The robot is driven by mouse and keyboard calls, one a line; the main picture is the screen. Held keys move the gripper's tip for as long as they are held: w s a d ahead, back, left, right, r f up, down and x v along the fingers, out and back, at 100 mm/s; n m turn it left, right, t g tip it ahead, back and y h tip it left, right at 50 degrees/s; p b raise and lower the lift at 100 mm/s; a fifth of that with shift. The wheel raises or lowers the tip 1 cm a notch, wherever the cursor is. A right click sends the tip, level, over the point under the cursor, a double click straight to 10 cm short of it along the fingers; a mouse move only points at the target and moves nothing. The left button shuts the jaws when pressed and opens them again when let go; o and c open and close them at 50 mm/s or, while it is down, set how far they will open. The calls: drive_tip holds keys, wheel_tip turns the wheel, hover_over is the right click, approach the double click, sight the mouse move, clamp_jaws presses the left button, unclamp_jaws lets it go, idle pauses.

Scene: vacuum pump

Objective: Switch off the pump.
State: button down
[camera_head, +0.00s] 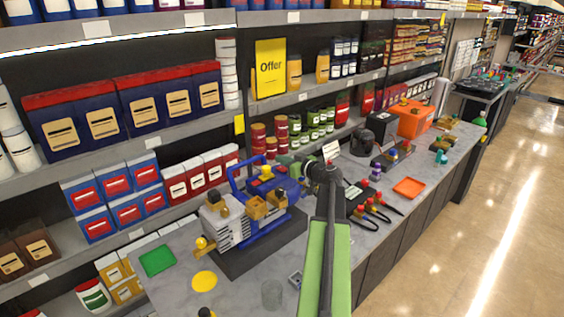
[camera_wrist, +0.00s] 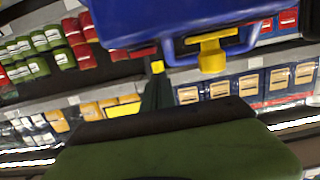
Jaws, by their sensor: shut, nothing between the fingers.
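The pump (camera_head: 238,229) stands on the grey counter, a ribbed grey and blue body with a blue carrying handle and several yellow-brown fittings. A yellow part (camera_head: 266,173) sits at the handle. My gripper (camera_head: 325,168) is at the dark end of my green arm, close to the right end of the pump; it appears shut and empty, and I cannot tell whether it touches. In the wrist view, the blue pump part (camera_wrist: 150,20) fills the top, with a yellow fitting (camera_wrist: 212,50) below it. I cannot tell which part is the switch.
A green mat (camera_head: 157,260) and a yellow disc (camera_head: 204,282) lie left of the pump. Cables, an orange tray (camera_head: 408,187) and an orange box (camera_head: 412,119) are to the right. Stocked shelves rise behind; the right aisle is clear.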

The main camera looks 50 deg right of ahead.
drive_tip(key=s+r+p, duration=0.3)
drive_tip(key=s+r, duration=0.1)
drive_tip(key=s, duration=0.5)
drive_tip(key=shift+s+a+r, duration=0.2)
drive_tip(key=shift+a+r, duration=0.1)
drive_tip(key=shift+a, duration=0.1)
